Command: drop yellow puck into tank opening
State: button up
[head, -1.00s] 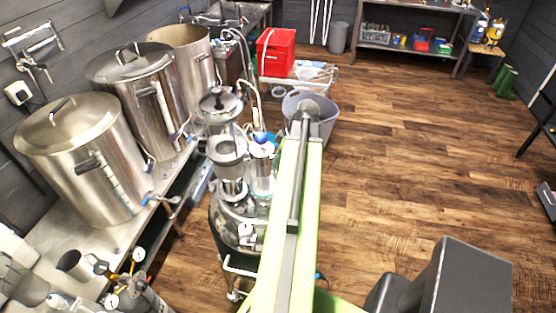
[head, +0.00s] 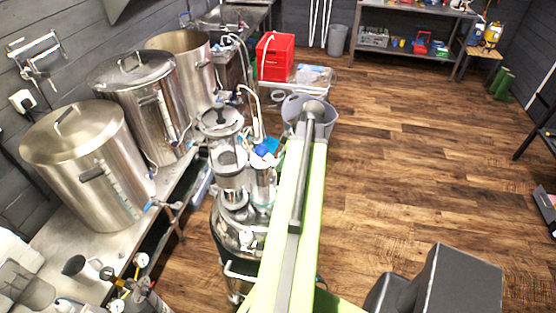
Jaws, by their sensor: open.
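A shiny steel tank (head: 240,232) with fittings on its lid stands left of my arm in the head view. A clear cylinder (head: 228,160) rises from its top. A smaller clear cylinder (head: 262,185) stands beside it, with a blue item (head: 268,146) near its top, close to my arm. I cannot make out which opening on the tank is meant. My green arm reaches forward over the tank's right side and hides part of it. My gripper is not distinguishable and seems hidden behind the arm. I see no yellow puck.
Large steel pots (head: 88,165) line the bench (head: 112,240) at left; the far pot (head: 180,42) is open. A grey bucket (head: 292,106) stands behind my arm, and a red crate (head: 275,57) is beyond it. The wooden floor (head: 420,150) at right is mostly clear.

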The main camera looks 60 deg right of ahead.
jog(key=p+v, duration=0.9)
jog(key=v, duration=0.3)
jog(key=shift+r+p, duration=0.2)
jog(key=shift+p, duration=0.1)
